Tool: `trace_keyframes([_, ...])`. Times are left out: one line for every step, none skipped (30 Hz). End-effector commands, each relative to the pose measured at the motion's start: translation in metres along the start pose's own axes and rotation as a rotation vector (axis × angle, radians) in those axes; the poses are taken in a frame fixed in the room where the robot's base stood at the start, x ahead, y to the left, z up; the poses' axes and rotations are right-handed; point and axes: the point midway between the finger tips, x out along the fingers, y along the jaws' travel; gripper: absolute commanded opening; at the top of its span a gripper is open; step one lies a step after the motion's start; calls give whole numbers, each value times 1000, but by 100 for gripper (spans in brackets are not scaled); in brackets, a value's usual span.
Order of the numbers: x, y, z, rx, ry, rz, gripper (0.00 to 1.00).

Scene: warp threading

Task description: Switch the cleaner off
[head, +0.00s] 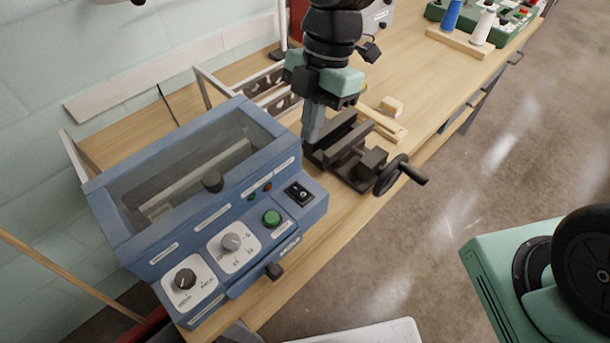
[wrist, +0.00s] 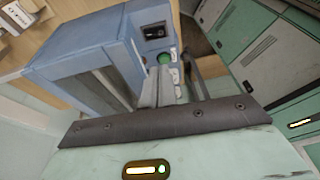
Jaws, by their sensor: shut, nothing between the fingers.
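The cleaner (head: 190,210) is a blue box with a clear lid at the near left of the bench. Its front panel carries two dials, a green button (head: 272,217) and a black rocker switch (head: 299,193) at the right end. In the wrist view the cleaner (wrist: 85,65) fills the upper left, with the rocker switch (wrist: 155,31) and the green button (wrist: 164,58) beyond my fingers. My gripper (head: 312,135) points down beside the cleaner's right end, behind the switch in the head view. It is shut and empty. The rocker's exact position is too small to tell.
A dark vise (head: 350,150) with a hand crank stands just right of my gripper. Wooden blocks (head: 385,120) lie behind it. Spools (head: 482,25) stand at the far end of the bench (head: 440,85). A metal rack (head: 262,90) is behind the cleaner.

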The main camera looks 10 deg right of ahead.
Motion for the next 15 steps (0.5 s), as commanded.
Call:
trace_keyframes([10, -2, -2, -3, 2, -7, 0])
trace_keyframes([15, -1, -2, -2, 2, -6, 0])
trace_keyframes([24, -1, -2, -2, 3, -7, 0])
trace_keyframes([30, -2, -2, -3, 2, -8, 0])
trace_keyframes([36, -2, -2, -3, 2, -8, 0])
trace_keyframes([45, -2, -2, -2, 2, -7, 0])
trace_keyframes([51, -2, -2, -3, 2, -8, 0])
trace_keyframes([57, -2, -2, -2, 1, -8, 0])
trace_keyframes([65, -2, -2, -2, 2, -7, 0])
trace_keyframes([71, -2, -2, -2, 2, -7, 0])
trace_keyframes([77, -2, -2, -1, 2, -8, 0])
trace_keyframes([84, -2, -2, -2, 1, -7, 0])
trace_keyframes([88, -3, 0, 1, 1, -8, 0])
trace_keyframes([93, -3, 2, 0, 1, -6, 0])
trace_keyframes([98, -4, 4, 0, 1, -7, 0])
